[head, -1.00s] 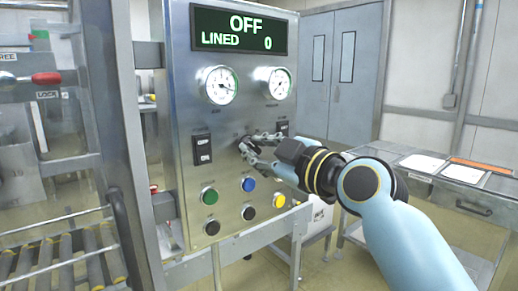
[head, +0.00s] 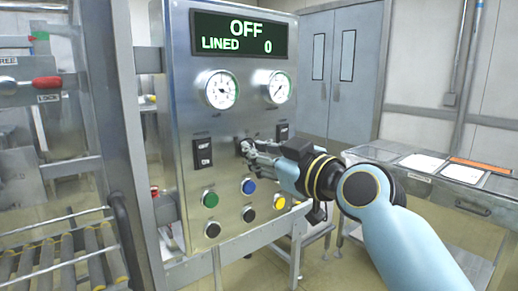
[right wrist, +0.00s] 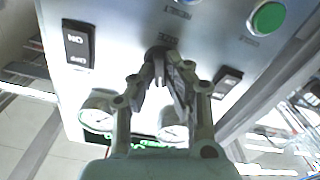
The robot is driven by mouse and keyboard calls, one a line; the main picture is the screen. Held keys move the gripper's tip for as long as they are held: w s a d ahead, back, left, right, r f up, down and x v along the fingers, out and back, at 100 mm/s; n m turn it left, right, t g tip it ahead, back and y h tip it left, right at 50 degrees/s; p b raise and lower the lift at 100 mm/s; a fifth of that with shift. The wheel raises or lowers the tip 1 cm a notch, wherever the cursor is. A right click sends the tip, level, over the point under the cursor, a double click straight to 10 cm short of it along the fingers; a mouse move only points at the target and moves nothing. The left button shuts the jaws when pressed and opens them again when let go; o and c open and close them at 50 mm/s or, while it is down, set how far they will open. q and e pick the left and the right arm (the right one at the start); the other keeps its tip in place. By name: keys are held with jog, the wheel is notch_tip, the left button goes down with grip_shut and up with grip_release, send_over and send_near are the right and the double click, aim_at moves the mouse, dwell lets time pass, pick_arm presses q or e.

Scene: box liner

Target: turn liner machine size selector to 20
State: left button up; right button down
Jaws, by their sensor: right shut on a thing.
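The liner machine's control panel (head: 184,100) stands upright in front of me. Its display (head: 240,33) reads OFF, LINED 0. The dark selector knob (head: 241,148) sits mid-panel between two rocker switches, mostly hidden by my right gripper (head: 247,148). In the right wrist view the fingers of my right gripper (right wrist: 164,68) are closed around the knob (right wrist: 155,51). The size marks around the knob are too small or covered to read, so its setting cannot be told. My left gripper is not in view.
Rocker switches (head: 203,153) and (head: 282,132) flank the knob. Green (head: 210,199), blue (head: 248,186), yellow (head: 279,202) and black buttons sit below it, and two gauges (head: 221,89) above. A steel table (head: 440,190) stands at right, a roller conveyor (head: 62,258) at lower left.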

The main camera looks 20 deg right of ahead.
jog(key=shift+d+f+m+p, duration=0.1)
jog(key=shift+m+p, duration=2.3)
jog(key=shift+m, duration=4)
jog(key=c, duration=1.4)
grip_release()
jog(key=shift+o, duration=0.2)
jog(key=v, duration=1.2)
